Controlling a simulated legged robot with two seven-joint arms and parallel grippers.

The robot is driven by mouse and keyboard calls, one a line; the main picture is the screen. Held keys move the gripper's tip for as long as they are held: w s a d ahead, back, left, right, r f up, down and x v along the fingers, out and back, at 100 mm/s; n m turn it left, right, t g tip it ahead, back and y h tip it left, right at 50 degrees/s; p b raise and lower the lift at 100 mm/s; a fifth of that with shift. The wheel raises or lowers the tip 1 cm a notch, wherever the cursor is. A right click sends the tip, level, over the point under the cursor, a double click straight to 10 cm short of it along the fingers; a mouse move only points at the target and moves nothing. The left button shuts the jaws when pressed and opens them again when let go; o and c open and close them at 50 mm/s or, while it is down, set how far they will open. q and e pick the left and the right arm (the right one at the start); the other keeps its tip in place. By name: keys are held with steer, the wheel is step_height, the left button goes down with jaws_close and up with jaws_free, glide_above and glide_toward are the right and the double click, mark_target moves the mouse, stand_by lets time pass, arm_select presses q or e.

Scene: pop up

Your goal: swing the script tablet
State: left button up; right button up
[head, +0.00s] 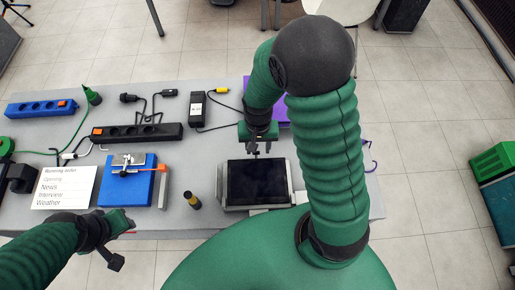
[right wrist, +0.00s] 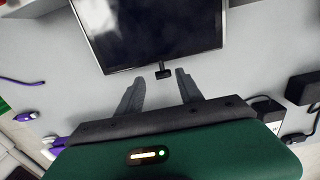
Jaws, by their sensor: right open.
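The script tablet (head: 258,182) has a dark screen and a grey frame and lies at the front of the table, between grey side pieces. In the right wrist view the tablet (right wrist: 150,32) fills the top middle, with a small black tab (right wrist: 162,71) on its near edge. My right gripper (head: 254,151) is at the tablet's far edge in the head view. In the right wrist view its fingers (right wrist: 160,82) are apart, one on each side of the tab; I cannot tell whether they touch it. My left gripper (head: 114,241) is by the table's front edge, left of the tablet; its jaws are unclear.
A blue box with a metal clamp (head: 128,187), a white running-order card (head: 66,187) and a small dark cylinder (head: 192,200) are left of the tablet. A black power strip (head: 137,132) and cables lie behind. A purple item (head: 282,112) is behind my right gripper.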

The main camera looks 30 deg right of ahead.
steer(key=shift+f, duration=0.3)
steer(key=shift+a, duration=0.55)
steer(key=shift+c, duration=0.2)
steer(key=shift+a+r, duration=0.1)
steer(key=shift+c, duration=2.4)
steer(key=shift+d, duration=0.4)
jaws_close()
steer(key=shift+a, duration=0.2)
steer(key=shift+w+d, duration=0.1)
steer(key=shift+w, duration=0.05)
